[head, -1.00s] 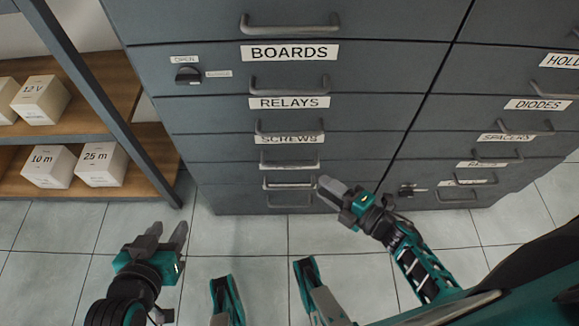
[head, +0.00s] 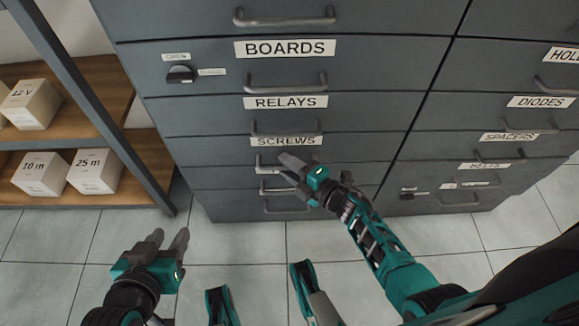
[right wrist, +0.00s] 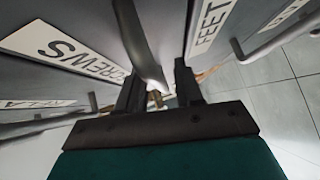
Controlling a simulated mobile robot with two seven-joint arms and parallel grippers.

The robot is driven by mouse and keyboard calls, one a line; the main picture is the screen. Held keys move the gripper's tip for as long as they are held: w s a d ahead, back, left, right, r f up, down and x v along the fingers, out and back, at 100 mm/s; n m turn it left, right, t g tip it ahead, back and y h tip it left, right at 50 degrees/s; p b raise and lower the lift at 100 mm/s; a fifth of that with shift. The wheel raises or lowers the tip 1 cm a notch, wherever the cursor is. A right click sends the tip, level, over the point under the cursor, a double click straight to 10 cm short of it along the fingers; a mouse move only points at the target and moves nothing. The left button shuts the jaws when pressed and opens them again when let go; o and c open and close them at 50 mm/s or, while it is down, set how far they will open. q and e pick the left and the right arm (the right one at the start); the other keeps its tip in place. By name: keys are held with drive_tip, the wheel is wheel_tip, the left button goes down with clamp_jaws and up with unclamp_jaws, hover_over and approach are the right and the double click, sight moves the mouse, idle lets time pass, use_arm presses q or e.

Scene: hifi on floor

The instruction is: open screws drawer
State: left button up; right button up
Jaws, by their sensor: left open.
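The screws drawer (head: 225,150) is in the left column of the grey cabinet, under the relays drawer, and looks closed. Its white SCREWS label (head: 286,141) also shows in the right wrist view (right wrist: 65,52). Its bar handle (head: 264,169) sits below the label, partly hidden by my right gripper (head: 284,167). In the right wrist view the handle (right wrist: 142,45) runs between the two separated fingers of the right gripper (right wrist: 158,88); I cannot tell whether they touch it. My left gripper (head: 168,239) is open and empty, low over the floor, away from the cabinet.
Relays (head: 285,101) and boards (head: 285,48) drawers are above; a FEET label (right wrist: 210,27) is beside the handle in the wrist view. A lock knob (head: 180,74) is at upper left. Shelves with white boxes (head: 42,173) stand left. The tiled floor (head: 235,242) in front is clear.

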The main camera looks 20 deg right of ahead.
drive_tip(key=shift+c, duration=0.3)
clamp_jaws()
use_arm(q)
drive_tip(key=shift+a, duration=0.1)
use_arm(e)
drive_tip(key=shift+s, duration=0.15)
